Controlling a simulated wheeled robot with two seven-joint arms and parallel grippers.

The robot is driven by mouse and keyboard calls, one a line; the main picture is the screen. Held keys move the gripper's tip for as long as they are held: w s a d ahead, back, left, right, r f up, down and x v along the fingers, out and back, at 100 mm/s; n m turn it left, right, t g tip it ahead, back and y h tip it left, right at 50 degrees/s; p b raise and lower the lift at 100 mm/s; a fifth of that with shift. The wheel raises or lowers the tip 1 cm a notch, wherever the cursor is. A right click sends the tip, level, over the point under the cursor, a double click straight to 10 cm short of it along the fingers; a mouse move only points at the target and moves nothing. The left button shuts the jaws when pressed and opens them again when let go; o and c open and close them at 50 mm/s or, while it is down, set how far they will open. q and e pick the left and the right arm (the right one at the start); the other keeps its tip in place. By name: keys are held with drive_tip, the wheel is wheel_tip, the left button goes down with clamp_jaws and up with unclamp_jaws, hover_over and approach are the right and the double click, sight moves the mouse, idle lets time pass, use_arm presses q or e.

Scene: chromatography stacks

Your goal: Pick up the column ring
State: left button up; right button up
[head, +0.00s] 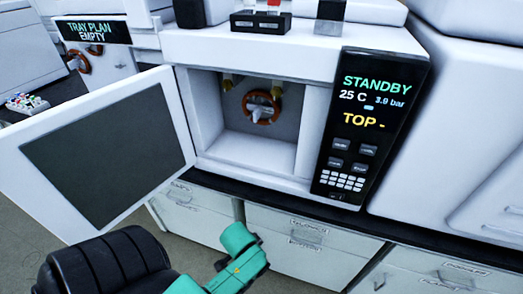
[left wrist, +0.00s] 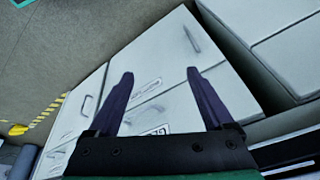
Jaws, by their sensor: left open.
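An orange-brown column ring (head: 275,101) shows in the head view, upright at the back of the open oven chamber (head: 245,150), around a pale fitting. A similar ring (head: 86,69) shows at the far left on another unit, below the "TRAY PLAN EMPTY" sign. My left gripper (left wrist: 158,79) is in the left wrist view, with two dark fingers apart and nothing between them. It faces white cabinet fronts and the floor; no ring shows in that view. My left gripper's fingers and my right gripper do not show in the head view.
The oven door (head: 100,155) stands wide open to the left. A control panel (head: 370,130) reading "STANDBY" is right of the opening. Drawers (head: 300,235) lie below the dark counter edge. Small vials (head: 27,103) stand at the far left. The chamber floor is clear.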

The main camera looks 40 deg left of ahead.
use_arm(q)
drive_tip(key=w+a+r+m+t+y, duration=0.1)
drive_tip(key=w+a+r+t+y, duration=0.2)
drive_tip(key=a+r, duration=0.55)
drive_tip(key=m+t+y, duration=0.2)
drive_tip(key=m+t, duration=0.9)
approach(254, 118)
drive_tip(key=p+x, duration=0.2)
drive_tip(key=x, duration=0.9)
drive_tip(key=shift+w+r, duration=0.1)
drive_tip(key=shift+r, duration=0.05)
drive_tip(key=shift+w+a, duration=0.15)
drive_tip(key=shift+w, duration=0.15)
drive_tip(key=shift+s, duration=0.1)
clamp_jaws()
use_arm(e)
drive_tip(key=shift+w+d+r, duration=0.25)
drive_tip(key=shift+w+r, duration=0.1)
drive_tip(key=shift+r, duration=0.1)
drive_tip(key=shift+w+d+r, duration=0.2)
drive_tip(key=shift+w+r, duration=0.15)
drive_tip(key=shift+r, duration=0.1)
